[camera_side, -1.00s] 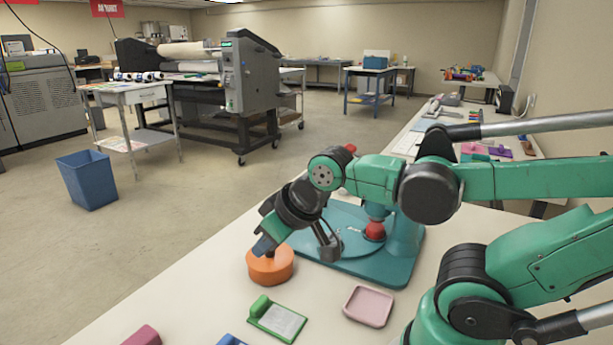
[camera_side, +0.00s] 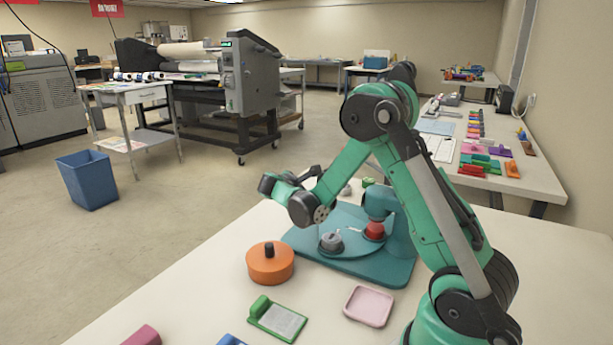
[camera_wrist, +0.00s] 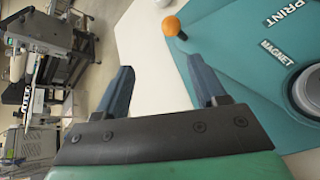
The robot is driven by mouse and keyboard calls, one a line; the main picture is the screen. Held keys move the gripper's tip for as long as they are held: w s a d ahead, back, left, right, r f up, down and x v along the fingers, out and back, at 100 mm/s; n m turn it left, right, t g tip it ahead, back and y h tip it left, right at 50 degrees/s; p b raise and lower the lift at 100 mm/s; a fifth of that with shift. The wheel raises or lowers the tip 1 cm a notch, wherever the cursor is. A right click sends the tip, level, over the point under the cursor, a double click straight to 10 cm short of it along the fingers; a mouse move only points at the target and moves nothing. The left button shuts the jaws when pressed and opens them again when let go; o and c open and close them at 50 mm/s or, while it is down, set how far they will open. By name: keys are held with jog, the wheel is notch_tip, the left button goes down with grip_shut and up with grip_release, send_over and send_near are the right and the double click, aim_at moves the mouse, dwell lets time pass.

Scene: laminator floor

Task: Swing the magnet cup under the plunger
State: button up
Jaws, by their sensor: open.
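The teal press (camera_side: 398,262) stands on the bench with a round turntable on its base. A grey cup (camera_side: 331,242) sits at the turntable's front left, out from under the press head (camera_side: 380,203). In the wrist view, the MAGNET label (camera_wrist: 278,52) lies beside a grey ring (camera_wrist: 306,92) cut off at the right edge. My gripper (camera_side: 267,186) is above and left of the turntable, apart from the cup. Its fingers (camera_wrist: 160,65) are open and empty.
An orange puck with a dark knob (camera_side: 270,263) stands left of the press. A green holder (camera_side: 277,319) and pink tray (camera_side: 368,306) lie at the front. A blue bin (camera_side: 88,180) stands on the floor. The bench between puck and tray is clear.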

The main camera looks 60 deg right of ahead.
jog(key=shift+n+g+h, duration=0.7)
jog(key=shift+n+h, duration=0.1)
jog(key=d+f, duration=0.1)
jog(key=s+d+f, duration=0.1)
jog(key=d, duration=0.1)
jog(key=shift+s+d+f, duration=0.1)
jog(key=shift+x, duration=2.8)
grip_shut()
